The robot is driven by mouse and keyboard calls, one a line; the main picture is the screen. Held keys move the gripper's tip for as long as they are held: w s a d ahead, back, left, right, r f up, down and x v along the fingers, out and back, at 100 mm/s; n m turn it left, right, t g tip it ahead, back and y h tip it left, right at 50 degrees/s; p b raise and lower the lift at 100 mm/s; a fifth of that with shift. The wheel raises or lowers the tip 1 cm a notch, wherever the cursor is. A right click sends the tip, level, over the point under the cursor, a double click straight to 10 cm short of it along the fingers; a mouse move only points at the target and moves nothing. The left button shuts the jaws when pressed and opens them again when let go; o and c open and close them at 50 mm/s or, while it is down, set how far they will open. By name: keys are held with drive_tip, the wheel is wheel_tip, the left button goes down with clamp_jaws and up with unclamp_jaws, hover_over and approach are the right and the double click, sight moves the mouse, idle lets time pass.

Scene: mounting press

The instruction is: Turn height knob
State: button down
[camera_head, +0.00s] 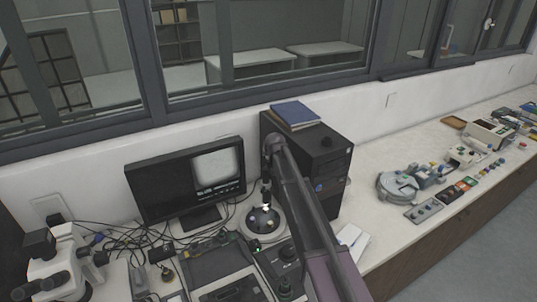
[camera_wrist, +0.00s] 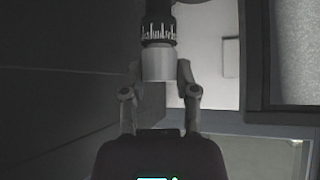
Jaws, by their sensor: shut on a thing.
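In the wrist view, a pale grey cylindrical knob (camera_wrist: 158,66) sits at the end of a black collar with white graduation marks (camera_wrist: 157,28). I take this knob for the height knob. My gripper (camera_wrist: 159,74) has one finger on each side of the knob and is shut on it. The contact at the fingertips is dim and hard to make out. In the head view, the end of my arm hangs over a round white-and-dark device (camera_head: 262,221) in front of the computer tower. The knob cannot be made out there.
A monitor (camera_head: 186,182) stands left of the device, and a black computer tower (camera_head: 318,158) with books on top stands behind my arm. A microscope (camera_head: 65,262) and tangled cables are at left. Several instruments line the bench on the right, with bare bench before them.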

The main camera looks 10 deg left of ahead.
drive_tip(key=n+g+y, duration=0.1)
drive_tip(key=n+y, duration=0.1)
drive_tip(key=n, duration=0.1)
drive_tip(key=shift+n+y, duration=0.3)
drive_tip(key=shift+n, duration=0.1)
drive_tip(key=shift+n+g+y, duration=0.7)
drive_tip(key=shift+n, duration=0.4)
drive_tip(key=shift+s+n, duration=0.1)
drive_tip(key=shift+n, duration=0.2)
drive_tip(key=shift+c, duration=1.8)
unclamp_jaws()
drive_tip(key=shift+a+m, duration=0.1)
drive_tip(key=shift+m, duration=0.3)
drive_tip(key=shift+m+t+h, duration=0.9)
drive_tip(key=shift+m+h, duration=0.3)
drive_tip(key=shift+m, duration=0.5)
drive_tip(key=shift+m+t+h, duration=0.5)
drive_tip(key=shift+m+h, duration=0.9)
drive_tip(key=shift+m, duration=0.6)
